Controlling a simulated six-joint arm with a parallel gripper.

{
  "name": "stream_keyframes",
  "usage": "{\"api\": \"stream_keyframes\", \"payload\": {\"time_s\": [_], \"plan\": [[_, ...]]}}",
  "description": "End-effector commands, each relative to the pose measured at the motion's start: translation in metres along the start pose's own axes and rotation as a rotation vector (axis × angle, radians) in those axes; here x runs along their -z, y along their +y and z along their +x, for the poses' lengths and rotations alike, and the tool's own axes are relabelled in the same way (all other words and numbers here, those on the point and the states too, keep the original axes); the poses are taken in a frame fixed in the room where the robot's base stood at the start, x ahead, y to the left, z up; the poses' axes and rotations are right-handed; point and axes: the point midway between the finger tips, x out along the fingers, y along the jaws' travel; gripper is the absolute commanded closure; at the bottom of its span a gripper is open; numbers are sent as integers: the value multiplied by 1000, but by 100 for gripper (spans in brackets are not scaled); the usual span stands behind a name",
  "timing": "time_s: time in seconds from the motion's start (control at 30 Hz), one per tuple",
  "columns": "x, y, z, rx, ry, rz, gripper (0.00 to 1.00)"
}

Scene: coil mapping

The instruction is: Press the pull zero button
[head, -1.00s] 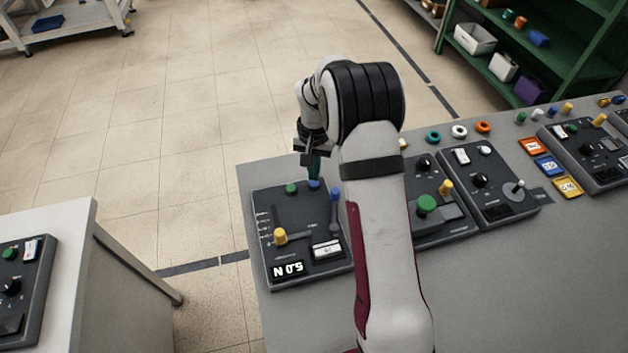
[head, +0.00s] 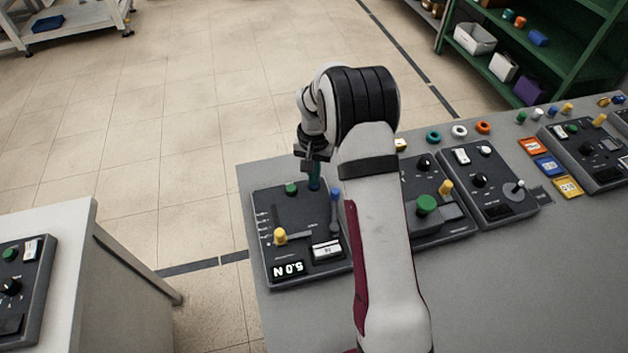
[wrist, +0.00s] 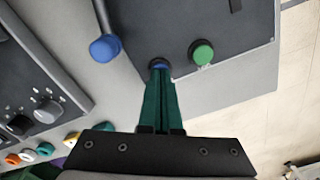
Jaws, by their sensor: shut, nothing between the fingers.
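The dark control panel (head: 294,213) lies at the left end of the grey bench. My gripper (head: 314,184) is shut and empty, pointing down at the panel's far edge. In the wrist view my green fingertips (wrist: 159,76) are right over a small blue button (wrist: 159,63) and cover part of it. I cannot tell whether they touch it. A green button (head: 291,188) is beside it, uncovered, and it also shows in the wrist view (wrist: 202,52). The button labels are too small to read, so I cannot tell which is named pull zero.
A lever with a blue knob (head: 335,195) stands close to the fingers. Another panel (head: 428,222) lies to the right, partly behind my arm.

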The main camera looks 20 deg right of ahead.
Motion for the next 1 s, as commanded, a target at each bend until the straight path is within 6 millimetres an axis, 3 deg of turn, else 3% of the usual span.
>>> {"api": "stream_keyframes", "payload": {"time_s": [0.57,1.0], "plan": [[0,0,0,0,-1,0,100],[0,0,-57,1,1,0,100]]}}
